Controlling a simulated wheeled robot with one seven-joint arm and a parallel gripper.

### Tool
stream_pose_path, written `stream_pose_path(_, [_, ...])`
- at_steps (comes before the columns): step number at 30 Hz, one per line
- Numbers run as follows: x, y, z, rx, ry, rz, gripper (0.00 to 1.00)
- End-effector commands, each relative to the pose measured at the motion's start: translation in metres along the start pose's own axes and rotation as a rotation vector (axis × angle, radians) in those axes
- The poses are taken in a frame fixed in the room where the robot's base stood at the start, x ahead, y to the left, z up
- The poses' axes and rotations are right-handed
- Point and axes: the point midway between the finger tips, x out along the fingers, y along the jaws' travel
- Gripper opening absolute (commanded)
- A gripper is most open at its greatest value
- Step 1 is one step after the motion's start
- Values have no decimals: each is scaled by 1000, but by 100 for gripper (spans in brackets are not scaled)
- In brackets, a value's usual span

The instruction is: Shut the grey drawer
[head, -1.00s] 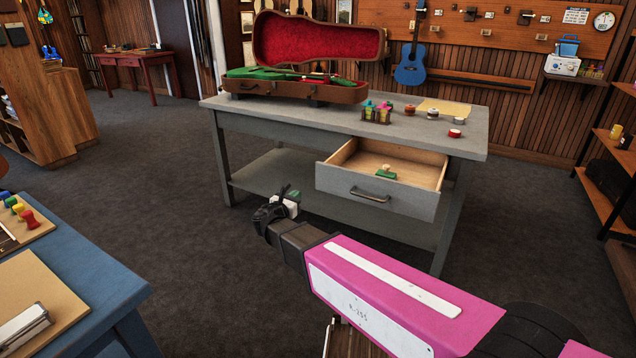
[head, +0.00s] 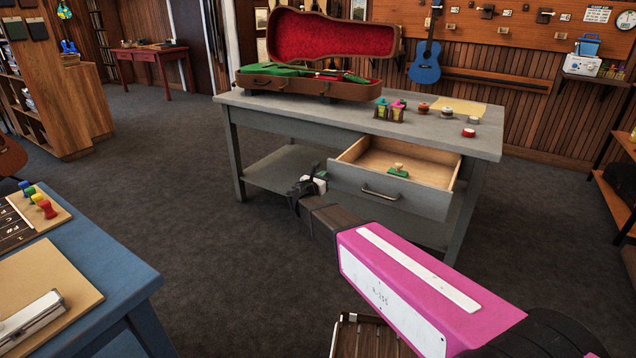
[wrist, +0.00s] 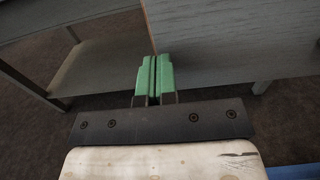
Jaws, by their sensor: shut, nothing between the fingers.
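The grey drawer (head: 352,188) of the grey workbench is pulled well out, its pale wooden inside showing in the head view. A small green-handled item (head: 398,172) lies in it. A metal handle (head: 380,194) is on the drawer front. My gripper (head: 320,170) is at the left end of the drawer front in the head view. In the wrist view its green fingertips (wrist: 153,80) are together and empty, by the left edge of the grey drawer front (wrist: 230,40). I cannot tell whether they touch it.
An open red-lined case (head: 325,80) stands on the workbench (head: 270,104), with small bottles (head: 390,110) and round tins beside it. A blue table (head: 110,265) is at the left front.

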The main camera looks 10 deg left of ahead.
Motion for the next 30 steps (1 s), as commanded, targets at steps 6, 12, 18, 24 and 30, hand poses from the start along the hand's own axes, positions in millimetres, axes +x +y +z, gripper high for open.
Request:
stream_pose_path(6, [8,0,0,0,0,0,0])
stream_pose_path(12, [8,0,0,0,0,0,0])
stream_pose_path(18, [11,0,0,0,0,-1,0])
stream_pose_path(24, [35,1,-1,0,1,-2,0])
stream_pose_path(30, [82,2,-1,0,0,-4,0])
